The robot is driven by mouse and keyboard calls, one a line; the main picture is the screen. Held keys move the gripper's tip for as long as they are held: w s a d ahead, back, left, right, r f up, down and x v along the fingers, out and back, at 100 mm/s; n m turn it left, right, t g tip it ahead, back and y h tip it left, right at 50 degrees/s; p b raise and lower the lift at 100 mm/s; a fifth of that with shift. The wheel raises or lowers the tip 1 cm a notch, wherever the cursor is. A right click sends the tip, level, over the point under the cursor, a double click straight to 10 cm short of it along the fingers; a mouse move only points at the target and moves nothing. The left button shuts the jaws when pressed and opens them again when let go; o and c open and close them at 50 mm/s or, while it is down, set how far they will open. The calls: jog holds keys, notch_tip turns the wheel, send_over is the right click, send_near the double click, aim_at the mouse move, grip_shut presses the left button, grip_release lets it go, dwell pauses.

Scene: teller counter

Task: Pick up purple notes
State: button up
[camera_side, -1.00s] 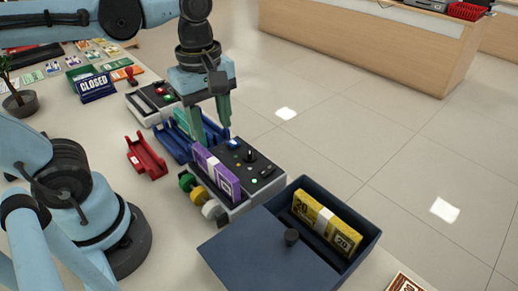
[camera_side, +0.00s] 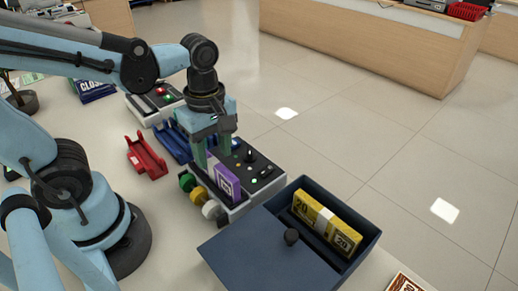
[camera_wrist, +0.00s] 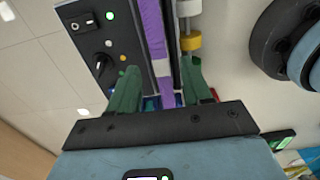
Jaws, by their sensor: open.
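The purple notes (camera_side: 227,183) are a banded bundle standing on edge on the side of a grey machine with a black top panel. They also show in the wrist view as a purple strip with a pale band (camera_wrist: 153,35). My gripper (camera_side: 212,160) points down over the bundle's left part, its green fingers hiding that part in the side view. In the wrist view the fingers of my gripper (camera_wrist: 161,80) are apart, one on each side of the purple strip. I cannot tell whether either finger touches the notes.
A dark blue box (camera_side: 262,252) with yellow notes (camera_side: 327,220) inside stands to the right of the machine (camera_side: 266,186). A red tray (camera_side: 147,157) and a blue tray (camera_side: 172,143) lie to the left. Green, yellow and white wheels stick out from the machine's near side.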

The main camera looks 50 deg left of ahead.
aim_at(213, 160)
jog(key=f, duration=0.3)
jog(key=shift+a, duration=0.3)
jog(key=shift+f, duration=0.85)
jog(key=shift+c, duration=0.3)
grip_shut()
